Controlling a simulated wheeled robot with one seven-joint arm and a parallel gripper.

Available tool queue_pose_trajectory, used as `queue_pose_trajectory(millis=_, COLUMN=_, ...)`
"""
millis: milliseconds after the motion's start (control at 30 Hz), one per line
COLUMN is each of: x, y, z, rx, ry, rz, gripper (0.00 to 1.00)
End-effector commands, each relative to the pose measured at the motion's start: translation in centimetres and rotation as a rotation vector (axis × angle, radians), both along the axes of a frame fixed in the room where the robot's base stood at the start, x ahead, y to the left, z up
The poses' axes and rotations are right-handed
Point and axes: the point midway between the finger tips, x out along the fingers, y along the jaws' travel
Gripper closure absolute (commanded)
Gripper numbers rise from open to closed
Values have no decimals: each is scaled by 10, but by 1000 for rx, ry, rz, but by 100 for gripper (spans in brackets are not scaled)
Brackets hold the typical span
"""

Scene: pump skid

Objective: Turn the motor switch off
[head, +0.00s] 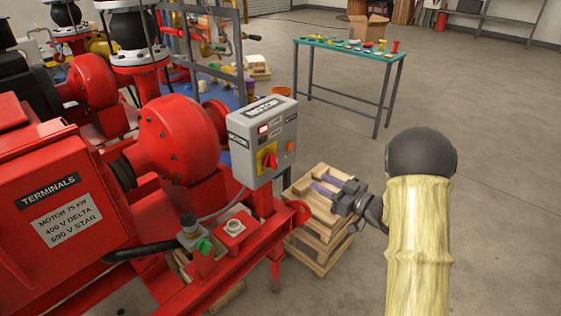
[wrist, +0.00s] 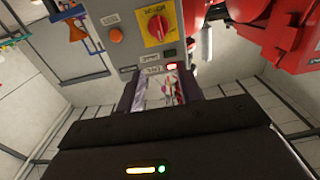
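The motor switch is a red rotary knob on a yellow plate (head: 268,159), set in a grey control box (head: 285,133) labelled MOTOR. The knob (wrist: 157,27) also shows near the top of the wrist view, where the box appears upside down. I cannot read the knob's position surely. A red lamp (wrist: 171,67) on the box looks lit. My gripper (head: 324,186) is in front of the box, to its lower right in the head view, apart from the knob. In the wrist view its two fingers (wrist: 160,82) stand apart with nothing held between them.
An orange button (head: 291,146) sits beside the knob. Red pump and motor housings (head: 180,138) fill the left. A wooden pallet stack (head: 318,240) stands below my gripper. A green-topped table (head: 345,48) with small items stands behind. The floor at right is clear.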

Motion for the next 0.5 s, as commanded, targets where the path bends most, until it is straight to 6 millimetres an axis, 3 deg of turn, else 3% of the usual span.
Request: queue_pose_trajectory(millis=500, x=51, y=69, z=1, rx=-1, ry=-1, rz=3, gripper=64)
